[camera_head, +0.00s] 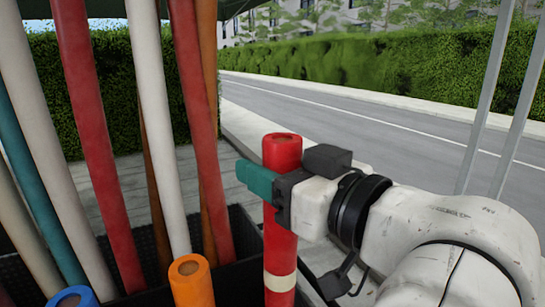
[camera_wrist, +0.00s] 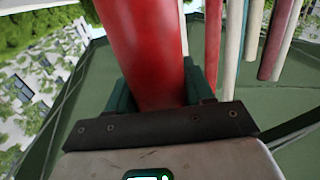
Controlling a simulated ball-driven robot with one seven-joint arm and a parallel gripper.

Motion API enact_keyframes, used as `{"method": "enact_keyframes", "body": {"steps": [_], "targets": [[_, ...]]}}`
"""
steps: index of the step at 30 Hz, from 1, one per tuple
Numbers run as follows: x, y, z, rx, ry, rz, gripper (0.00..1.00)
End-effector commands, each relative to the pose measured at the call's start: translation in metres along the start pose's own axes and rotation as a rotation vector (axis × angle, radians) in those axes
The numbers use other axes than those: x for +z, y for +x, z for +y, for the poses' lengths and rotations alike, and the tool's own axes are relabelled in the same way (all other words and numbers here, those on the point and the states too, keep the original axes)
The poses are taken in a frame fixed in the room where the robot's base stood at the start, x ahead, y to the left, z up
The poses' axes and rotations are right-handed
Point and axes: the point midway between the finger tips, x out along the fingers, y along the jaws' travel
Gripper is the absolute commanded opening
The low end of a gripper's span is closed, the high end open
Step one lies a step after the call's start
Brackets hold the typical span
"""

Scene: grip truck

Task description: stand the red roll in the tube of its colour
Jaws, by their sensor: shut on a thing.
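The red roll (camera_head: 282,153) stands nearly upright in the middle of the head view. It has a cream band low down, and its lower end runs out of the frame. My gripper (camera_head: 262,182) is shut on the roll near its top, with a teal finger showing at the left. In the wrist view the red roll (camera_wrist: 145,50) fills the middle between the teal fingers of my gripper (camera_wrist: 160,90). No red tube can be made out for sure. An orange tube-like end (camera_head: 194,287) and a blue one (camera_head: 73,298) show at the bottom left.
Several long rolls, red (camera_head: 95,140), white (camera_head: 158,120) and teal (camera_head: 38,185), lean in a black crate (camera_head: 245,232) left of the held roll. Grey poles (camera_head: 487,95) stand at the right. A road (camera_head: 370,115) and hedge lie behind.

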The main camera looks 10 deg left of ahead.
Motion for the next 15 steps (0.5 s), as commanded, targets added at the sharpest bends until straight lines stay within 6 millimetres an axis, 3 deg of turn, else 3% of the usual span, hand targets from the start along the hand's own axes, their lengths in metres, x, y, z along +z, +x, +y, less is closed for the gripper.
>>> {"method": "enact_keyframes", "body": {"steps": [15], "targets": [[0.026, 0.001, -0.001, -0.002, 0.001, -0.005, 0.0]]}}
